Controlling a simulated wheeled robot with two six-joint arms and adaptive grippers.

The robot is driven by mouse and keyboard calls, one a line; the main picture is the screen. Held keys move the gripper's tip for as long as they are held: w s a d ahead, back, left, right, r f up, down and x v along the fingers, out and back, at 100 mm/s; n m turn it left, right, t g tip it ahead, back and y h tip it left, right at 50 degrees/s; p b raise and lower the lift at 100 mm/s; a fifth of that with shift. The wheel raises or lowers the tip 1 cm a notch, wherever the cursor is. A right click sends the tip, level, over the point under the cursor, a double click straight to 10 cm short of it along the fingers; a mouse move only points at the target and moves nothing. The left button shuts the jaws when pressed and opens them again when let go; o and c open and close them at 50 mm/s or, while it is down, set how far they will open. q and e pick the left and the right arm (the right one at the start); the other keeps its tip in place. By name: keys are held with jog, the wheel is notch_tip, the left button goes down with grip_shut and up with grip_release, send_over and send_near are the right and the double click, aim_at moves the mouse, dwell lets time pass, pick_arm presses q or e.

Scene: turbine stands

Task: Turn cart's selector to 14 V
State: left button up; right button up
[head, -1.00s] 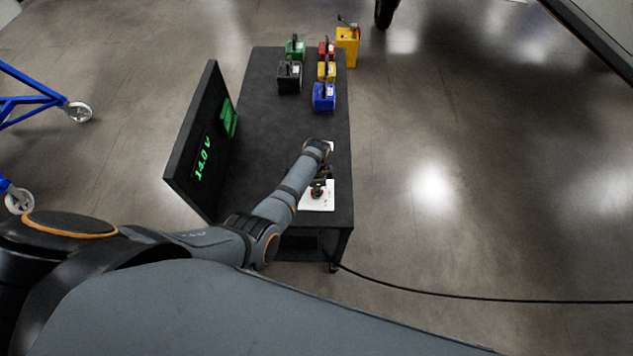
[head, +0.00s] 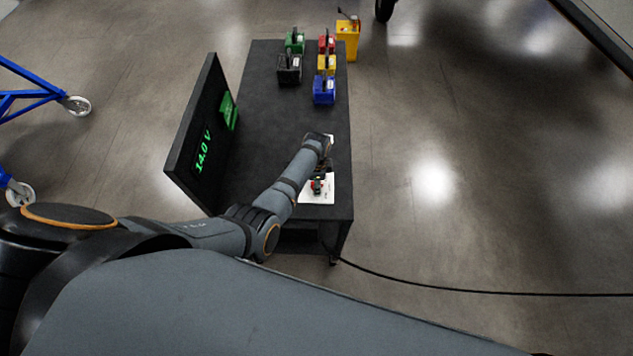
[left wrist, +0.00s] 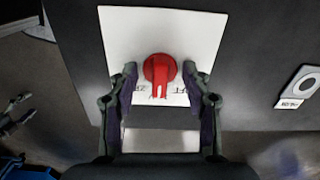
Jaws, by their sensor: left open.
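The selector is a red knob (left wrist: 160,68) on a white panel (left wrist: 115,40) with small dark marks under it. Its handle points down in the left wrist view. My left gripper (left wrist: 160,78) is open, with one finger on each side of the knob. A small gap shows on either side, and I cannot tell whether a finger touches it. In the head view the white panel (head: 327,198) lies at the near right of the black cart (head: 255,100), partly hidden by my left arm. The cart's screen (head: 190,140) reads 14.0 V in green.
Green (head: 295,42), black (head: 289,70), red (head: 327,46), yellow (head: 326,64) and blue (head: 324,91) blocks stand at the cart's far end. A yellow box (head: 347,42) stands behind. A cable (head: 450,289) crosses the floor. A blue wheeled frame (head: 40,95) is at left.

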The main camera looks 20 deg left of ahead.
pick_arm(q)
jog(key=shift+r+p, duration=1)
jog(key=shift+r, duration=1.5)
jog(key=shift+s+f, duration=0.1)
